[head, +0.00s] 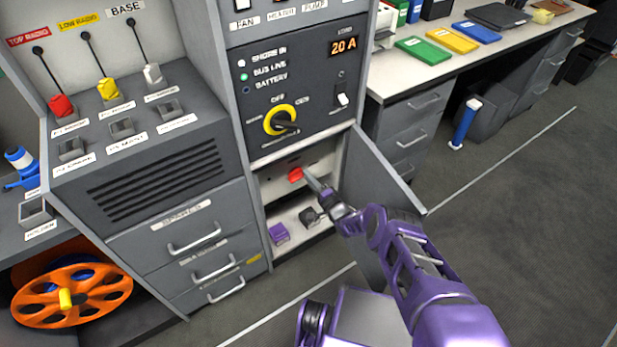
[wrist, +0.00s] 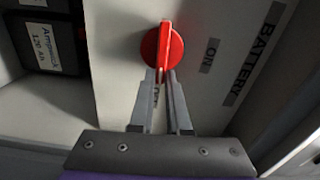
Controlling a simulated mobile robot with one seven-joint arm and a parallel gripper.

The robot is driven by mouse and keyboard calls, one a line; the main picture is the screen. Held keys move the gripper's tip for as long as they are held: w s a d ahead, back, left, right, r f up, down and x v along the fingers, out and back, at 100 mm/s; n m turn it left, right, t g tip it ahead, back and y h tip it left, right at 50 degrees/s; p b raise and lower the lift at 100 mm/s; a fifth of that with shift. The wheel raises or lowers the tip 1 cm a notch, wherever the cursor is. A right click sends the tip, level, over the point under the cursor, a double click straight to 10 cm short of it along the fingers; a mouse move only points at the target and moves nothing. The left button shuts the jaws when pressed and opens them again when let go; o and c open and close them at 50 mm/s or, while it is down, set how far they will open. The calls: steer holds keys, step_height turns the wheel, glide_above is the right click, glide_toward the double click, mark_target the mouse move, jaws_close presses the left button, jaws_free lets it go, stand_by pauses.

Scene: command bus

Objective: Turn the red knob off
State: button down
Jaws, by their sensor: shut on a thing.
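The red knob (wrist: 162,47) is round with a raised grip bar, on a pale panel inside the open lower compartment. In the wrist view its bar stands nearly upright in the picture, pointing down toward a label partly hidden by my fingers. An "ON" label (wrist: 209,55) is to its right, with a "BATTERY" label (wrist: 252,53) beyond. My gripper (wrist: 162,76) is shut on the lower end of the bar, one finger on each side. In the head view the red knob (head: 295,174) shows just left of my gripper tips (head: 308,174).
The grey compartment door (head: 378,175) stands open to the right of my gripper. A purple block (head: 279,234) and a dark item (head: 310,216) are on the compartment floor. A black battery (wrist: 54,52) shows at left in the wrist view. A yellow-ringed dial (head: 281,121) is above.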

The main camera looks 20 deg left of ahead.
steer(key=shift+f+m, duration=0.15)
steer(key=shift+m, duration=0.35)
steer(key=c, duration=0.9)
jaws_free()
steer(key=p+v, duration=0.4)
steer(key=v, duration=1.3)
steer(key=shift+s+d, duration=0.15)
steer(key=shift+s, duration=0.1)
